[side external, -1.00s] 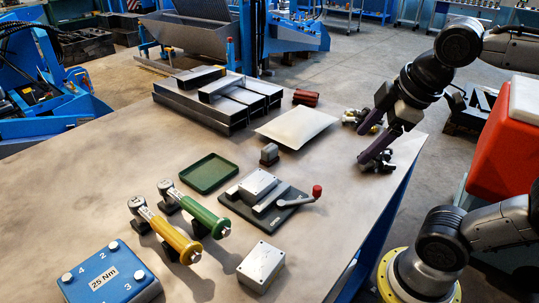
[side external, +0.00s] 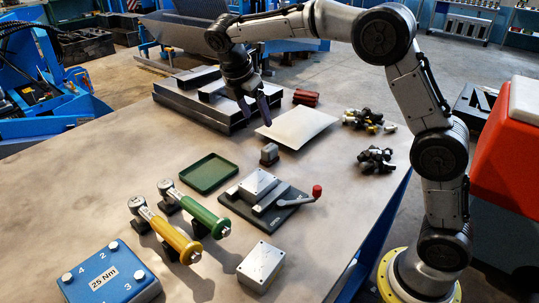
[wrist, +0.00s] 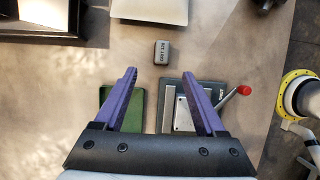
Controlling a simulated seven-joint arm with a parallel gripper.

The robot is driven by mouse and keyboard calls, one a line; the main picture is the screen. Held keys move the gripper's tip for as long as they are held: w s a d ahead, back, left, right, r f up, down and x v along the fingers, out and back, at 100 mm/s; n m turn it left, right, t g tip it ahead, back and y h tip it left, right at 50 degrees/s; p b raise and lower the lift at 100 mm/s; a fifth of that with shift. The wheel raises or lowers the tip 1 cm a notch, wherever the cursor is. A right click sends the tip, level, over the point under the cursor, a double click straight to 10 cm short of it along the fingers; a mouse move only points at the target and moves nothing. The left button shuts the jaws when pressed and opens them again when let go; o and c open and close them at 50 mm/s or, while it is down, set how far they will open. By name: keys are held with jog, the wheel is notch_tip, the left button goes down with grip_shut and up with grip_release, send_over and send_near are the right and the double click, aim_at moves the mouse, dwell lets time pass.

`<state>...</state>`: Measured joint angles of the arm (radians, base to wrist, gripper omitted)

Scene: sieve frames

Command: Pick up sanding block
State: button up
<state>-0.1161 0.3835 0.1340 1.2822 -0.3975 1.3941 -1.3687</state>
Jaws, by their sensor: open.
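A small grey block with lettering on top (side external: 269,154), seemingly the sanding block, sits on the table between the green tray and the white sheet. In the wrist view the block (wrist: 162,52) lies just beyond the fingertips, near the middle between them. My gripper (side external: 256,112) is open and empty, raised above the table near the dark metal channels. Its two purple fingers (wrist: 160,73) are spread wide in the wrist view. Nothing hides the block.
A green tray (side external: 209,188) and a clamp fixture with a red-knobbed handle (side external: 316,192) stand near the block. A white sheet (side external: 297,126), dark channels (side external: 170,96) and a dark red piece (side external: 305,97) lie behind. Bare table surrounds the block.

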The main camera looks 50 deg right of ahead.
aim_at(269, 147)
jog(key=x, duration=0.9)
jog(key=shift+a+f, duration=0.15)
jog(key=shift+a, duration=0.05)
jog(key=shift+s+x, duration=0.2)
jog(key=shift+x, duration=2.4)
jog(key=shift+d, duration=0.1)
grip_shut()
